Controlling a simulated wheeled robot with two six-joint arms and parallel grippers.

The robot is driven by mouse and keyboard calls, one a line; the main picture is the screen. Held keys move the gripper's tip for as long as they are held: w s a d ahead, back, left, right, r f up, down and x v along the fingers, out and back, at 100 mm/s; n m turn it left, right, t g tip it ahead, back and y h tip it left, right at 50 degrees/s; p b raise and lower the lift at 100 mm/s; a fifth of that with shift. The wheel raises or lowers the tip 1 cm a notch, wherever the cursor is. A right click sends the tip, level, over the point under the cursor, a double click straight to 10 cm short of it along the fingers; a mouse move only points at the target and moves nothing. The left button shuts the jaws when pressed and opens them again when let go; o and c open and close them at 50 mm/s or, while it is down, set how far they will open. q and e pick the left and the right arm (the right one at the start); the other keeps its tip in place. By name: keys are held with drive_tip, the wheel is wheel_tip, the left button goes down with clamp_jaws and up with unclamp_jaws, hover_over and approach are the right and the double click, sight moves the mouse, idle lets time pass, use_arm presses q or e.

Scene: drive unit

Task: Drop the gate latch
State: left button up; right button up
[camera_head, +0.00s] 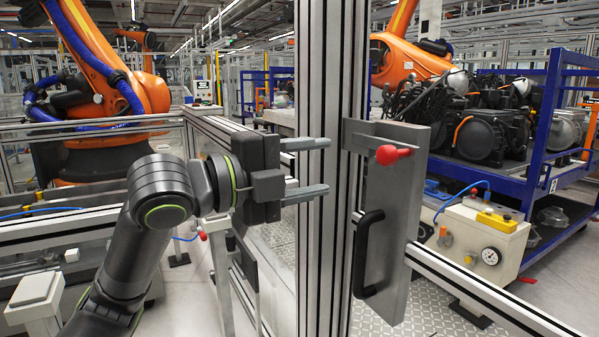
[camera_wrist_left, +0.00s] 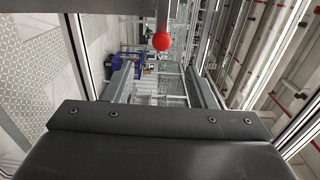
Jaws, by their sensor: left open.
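The gate latch shows as a red knob (camera_head: 393,154) on a grey metal plate (camera_head: 395,225), beside a grey bar near the plate's top. The red knob also shows at the top middle of the left wrist view (camera_wrist_left: 161,41). A black pull handle (camera_head: 366,255) sits lower on the plate. My left gripper (camera_head: 328,167) is open and empty, its two fingers one above the other, pointing right. In the head view it is left of the knob, at about its height, apart from it. My right gripper is not in view.
A tall aluminium post (camera_head: 330,260) stands between the left gripper and the plate in the head view. A horizontal rail (camera_head: 490,295) runs right from the plate. Behind are orange robot arms (camera_head: 110,75), a blue rack (camera_head: 548,130) of dark units and a box with a gauge (camera_head: 470,240).

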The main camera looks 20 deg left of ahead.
use_arm(q)
drive_tip(key=shift+v, duration=0.85)
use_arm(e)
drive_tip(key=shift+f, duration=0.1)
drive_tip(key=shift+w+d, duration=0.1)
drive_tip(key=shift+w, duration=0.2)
